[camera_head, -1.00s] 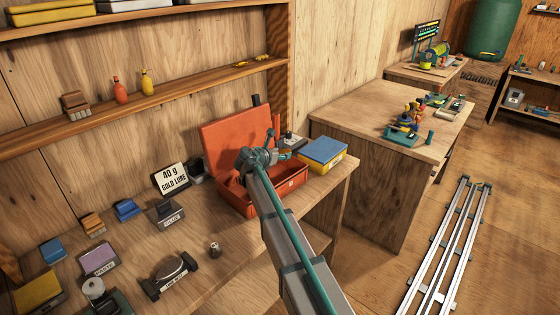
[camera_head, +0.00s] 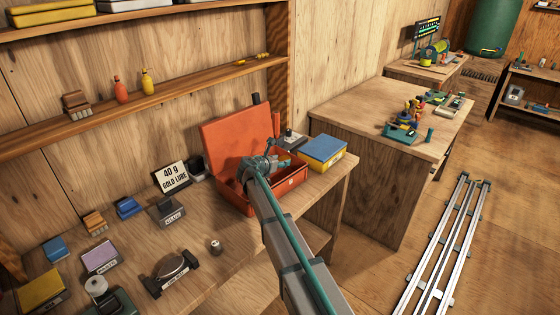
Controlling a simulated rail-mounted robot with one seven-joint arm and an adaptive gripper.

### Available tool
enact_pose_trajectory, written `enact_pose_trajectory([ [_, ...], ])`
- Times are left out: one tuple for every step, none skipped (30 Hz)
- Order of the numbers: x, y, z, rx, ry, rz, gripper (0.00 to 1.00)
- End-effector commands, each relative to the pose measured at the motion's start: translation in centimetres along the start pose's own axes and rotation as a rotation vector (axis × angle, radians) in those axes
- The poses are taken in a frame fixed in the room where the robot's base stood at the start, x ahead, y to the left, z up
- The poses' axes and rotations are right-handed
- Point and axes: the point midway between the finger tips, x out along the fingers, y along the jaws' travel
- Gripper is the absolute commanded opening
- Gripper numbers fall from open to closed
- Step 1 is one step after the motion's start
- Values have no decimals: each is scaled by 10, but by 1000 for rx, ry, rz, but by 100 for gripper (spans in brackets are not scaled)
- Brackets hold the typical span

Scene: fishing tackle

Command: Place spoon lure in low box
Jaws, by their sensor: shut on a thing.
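An open orange-red tackle box (camera_head: 236,203) stands on the workbench, its lid (camera_head: 235,139) raised against the wall side. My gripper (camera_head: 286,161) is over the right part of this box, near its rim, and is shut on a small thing. I take it to be the spoon lure, but it is too small and too hidden by my gripper to make out. My wrist and arm cover much of the box's inside. I cannot tell which container is the low box.
A blue-topped yellow box (camera_head: 323,151) stands close to the right of the tackle box. A "40 g gold lure" sign (camera_head: 172,177) and a dark cup (camera_head: 196,169) stand to its left. A small metal weight (camera_head: 215,247) and a scale (camera_head: 171,273) are in front.

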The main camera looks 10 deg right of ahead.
Motion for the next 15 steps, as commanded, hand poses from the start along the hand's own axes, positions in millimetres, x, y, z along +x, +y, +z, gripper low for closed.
enact_pose_trajectory([
  [1,0,-1,0,0,0,13],
  [1,0,-2,-1,0,0,13],
  [1,0,-3,-1,0,0,13],
  [2,0,-4,-1,0,0,13],
  [2,0,-4,-1,0,0,13],
  [2,0,-4,-1,0,0,13],
  [2,0,-4,-1,0,0,13],
  [2,0,-4,0,0,0,13],
  [2,0,-4,0,0,0,56],
  [2,0,-5,0,0,0,61],
  [2,0,-5,0,0,0,66],
  [2,0,-4,0,0,0,73],
  [2,0,-4,0,0,0,76],
  [2,0,-4,0,0,0,76],
  [2,0,-4,0,0,0,76],
])
